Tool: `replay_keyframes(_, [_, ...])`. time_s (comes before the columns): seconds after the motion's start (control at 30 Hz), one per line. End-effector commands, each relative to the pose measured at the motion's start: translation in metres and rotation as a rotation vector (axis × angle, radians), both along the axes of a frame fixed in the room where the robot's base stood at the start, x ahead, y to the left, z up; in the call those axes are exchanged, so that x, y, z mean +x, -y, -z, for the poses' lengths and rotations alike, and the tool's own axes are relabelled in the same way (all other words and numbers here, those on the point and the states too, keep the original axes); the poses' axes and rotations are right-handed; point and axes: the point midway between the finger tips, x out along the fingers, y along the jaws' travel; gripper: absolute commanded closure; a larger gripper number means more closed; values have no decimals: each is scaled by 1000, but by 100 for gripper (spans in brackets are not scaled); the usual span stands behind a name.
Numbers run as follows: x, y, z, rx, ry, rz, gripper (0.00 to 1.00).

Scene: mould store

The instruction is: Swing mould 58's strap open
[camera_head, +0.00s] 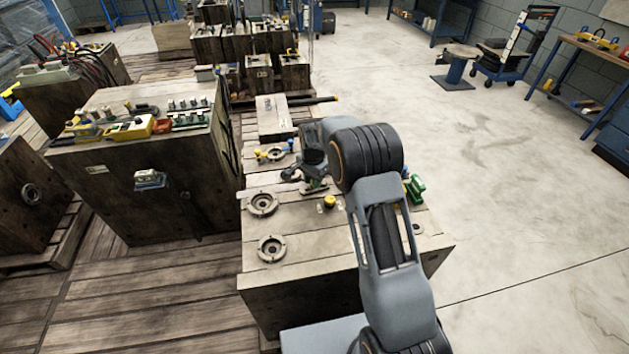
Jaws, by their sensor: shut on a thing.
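My gripper (310,184) is low over the top face of a large steel mould block (300,318), in the middle of the view. The jaws are shut on a small dark part at the block's top, which looks like the strap; my wrist and fingers hide most of it. No number 58 can be read here. Two round ring fittings (271,248) sit on the top face left of my gripper. A yellow knob (329,201) stands just in front of it. A green fitting (415,188) is at the block's right side, partly behind my arm.
A second large block (150,205) stands to the left, with yellow and green fittings on top. Smaller moulds (260,72) and a dark bar (312,100) lie behind. The concrete floor (520,210) on the right is clear. A workbench (590,60) and cart stand at the far right.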

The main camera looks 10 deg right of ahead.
Motion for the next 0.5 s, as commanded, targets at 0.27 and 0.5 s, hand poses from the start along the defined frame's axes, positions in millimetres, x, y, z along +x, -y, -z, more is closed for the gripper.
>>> replay_keyframes(0.27, [6, 0, -2, -1, 6, 134, 100])
replay_keyframes(0.5, [8, 1, -1, -1, 6, 186, 100])
